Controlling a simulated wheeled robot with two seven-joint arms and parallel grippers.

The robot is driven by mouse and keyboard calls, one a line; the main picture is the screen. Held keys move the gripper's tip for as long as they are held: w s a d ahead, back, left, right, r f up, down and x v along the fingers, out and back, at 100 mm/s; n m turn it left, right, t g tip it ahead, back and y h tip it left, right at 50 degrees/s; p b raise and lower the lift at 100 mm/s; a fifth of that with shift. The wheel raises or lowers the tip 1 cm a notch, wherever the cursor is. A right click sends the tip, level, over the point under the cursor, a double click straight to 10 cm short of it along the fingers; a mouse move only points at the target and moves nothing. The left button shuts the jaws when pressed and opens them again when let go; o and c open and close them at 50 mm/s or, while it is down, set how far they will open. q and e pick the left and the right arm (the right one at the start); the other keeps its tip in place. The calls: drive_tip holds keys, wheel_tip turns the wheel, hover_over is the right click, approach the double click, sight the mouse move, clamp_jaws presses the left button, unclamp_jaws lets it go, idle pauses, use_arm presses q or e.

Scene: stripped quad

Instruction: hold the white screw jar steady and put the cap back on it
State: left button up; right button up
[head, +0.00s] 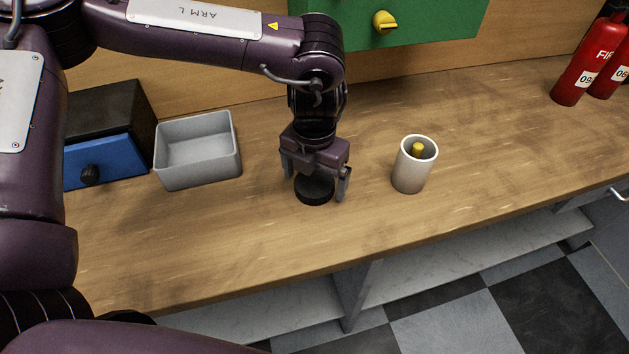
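A white cylindrical jar (408,172) stands upright and open on the wooden worktop, right of centre. A yellow piece (417,149) shows inside its mouth. A round black cap (314,192) is at the worktop, left of the jar and apart from it. My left gripper (316,188) points down over the cap, one finger on either side of it. I cannot tell whether the fingers press on the cap or stand just clear of it. My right gripper is not in view.
A grey open bin (198,183) and a cabinet with a blue drawer (105,160) stand to the left. A green panel with a yellow knob (384,22) is at the back. Red fire extinguishers (588,65) stand far right. The worktop around the jar is clear.

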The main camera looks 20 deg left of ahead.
sight(315, 182)
use_arm(q)
drive_tip(key=c, duration=1)
drive_tip(key=shift+o, duration=0.2)
wheel_tip(315, 182, up, 10)
